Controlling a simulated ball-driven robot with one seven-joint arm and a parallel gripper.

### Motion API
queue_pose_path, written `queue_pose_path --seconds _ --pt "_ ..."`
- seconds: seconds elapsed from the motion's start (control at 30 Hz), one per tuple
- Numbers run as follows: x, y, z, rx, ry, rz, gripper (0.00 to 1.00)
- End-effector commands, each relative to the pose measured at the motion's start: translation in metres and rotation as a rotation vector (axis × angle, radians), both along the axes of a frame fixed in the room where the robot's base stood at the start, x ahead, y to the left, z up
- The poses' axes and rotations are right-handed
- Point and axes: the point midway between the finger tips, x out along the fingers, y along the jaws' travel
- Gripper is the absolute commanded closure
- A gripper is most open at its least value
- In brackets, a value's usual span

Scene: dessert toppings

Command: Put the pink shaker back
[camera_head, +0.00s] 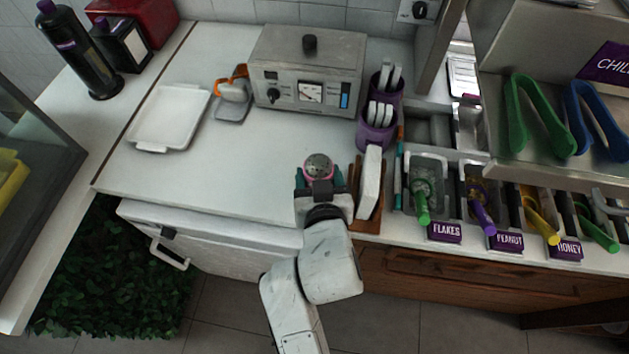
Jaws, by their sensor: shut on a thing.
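The pink shaker (319,165) has a pink rim and a round, greyish perforated top. It shows in the head view near the middle, above the front part of the white counter. My gripper (320,182) is shut on it from the front side. The shaker looks upright; its lower body is hidden behind my gripper. I cannot tell whether its base touches the counter.
A metal appliance (308,70) stands behind, with a white tray (168,117) to its left. Purple cups (376,130), a wooden holder (368,205) and topping containers (425,178) stand to the right. The counter's left-middle is clear.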

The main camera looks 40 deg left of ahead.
Motion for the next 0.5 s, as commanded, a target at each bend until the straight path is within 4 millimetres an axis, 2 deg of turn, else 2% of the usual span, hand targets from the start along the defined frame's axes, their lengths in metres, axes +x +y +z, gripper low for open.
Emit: queue_pose_path --seconds 0.3,0.5 --pt "0.005 0.016 -0.024 -0.002 0.001 0.0 0.72" --pt "0.005 0.015 -0.047 -0.001 0.0 0.0 0.72"
